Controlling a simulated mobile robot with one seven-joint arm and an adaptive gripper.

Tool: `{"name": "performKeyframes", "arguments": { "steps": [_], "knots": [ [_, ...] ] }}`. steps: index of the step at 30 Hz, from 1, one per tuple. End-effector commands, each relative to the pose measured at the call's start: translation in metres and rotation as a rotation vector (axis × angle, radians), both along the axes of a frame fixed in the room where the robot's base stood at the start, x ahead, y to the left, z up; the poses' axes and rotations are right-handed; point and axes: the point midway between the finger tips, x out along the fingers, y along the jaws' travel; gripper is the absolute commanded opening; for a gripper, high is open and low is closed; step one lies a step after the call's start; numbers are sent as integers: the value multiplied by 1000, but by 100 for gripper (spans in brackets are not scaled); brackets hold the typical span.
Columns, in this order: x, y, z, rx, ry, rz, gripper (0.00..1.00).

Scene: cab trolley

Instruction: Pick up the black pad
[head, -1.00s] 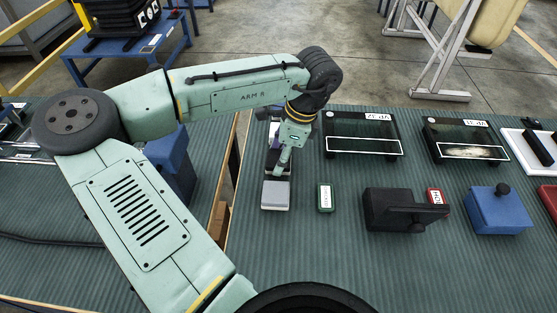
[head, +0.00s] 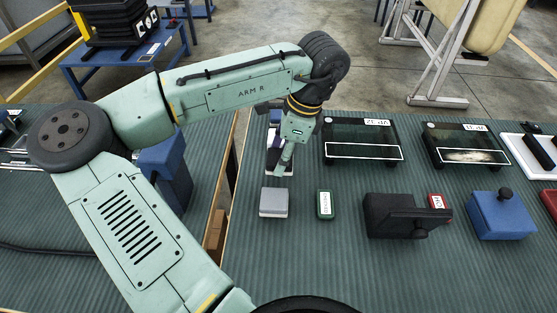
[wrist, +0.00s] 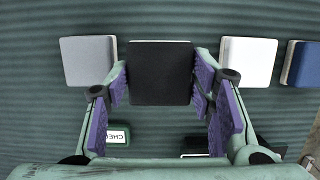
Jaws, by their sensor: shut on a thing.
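The black pad (wrist: 160,75) is a square dark block with a pale strip along its top edge in the wrist view. My gripper (wrist: 161,84) is shut on it, with purple-lined fingers against its left and right sides. In the head view my gripper (head: 284,167) points down over the row of pads and mostly hides the black pad. A grey pad (wrist: 88,61) lies to the left of it in the wrist view and a white pad (wrist: 249,61) to the right, both apart from it. The grey pad also shows in the head view (head: 274,203).
A blue block (wrist: 303,64) lies beyond the white pad. A green-framed label box (head: 325,204), a black handled block (head: 392,216) and a blue knobbed box (head: 498,214) stand to the right. Dark glass panels (head: 362,155) lie behind. Mat in front is clear.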

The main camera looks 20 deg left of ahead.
Motion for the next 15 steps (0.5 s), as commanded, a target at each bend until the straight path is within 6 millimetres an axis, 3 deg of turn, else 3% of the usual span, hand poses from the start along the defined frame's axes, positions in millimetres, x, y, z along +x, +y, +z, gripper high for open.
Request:
{"name": "performKeyframes", "arguments": {
  "steps": [15],
  "knots": [
    [-81,-84,8,2,-1,-8,21]
  ]
}}
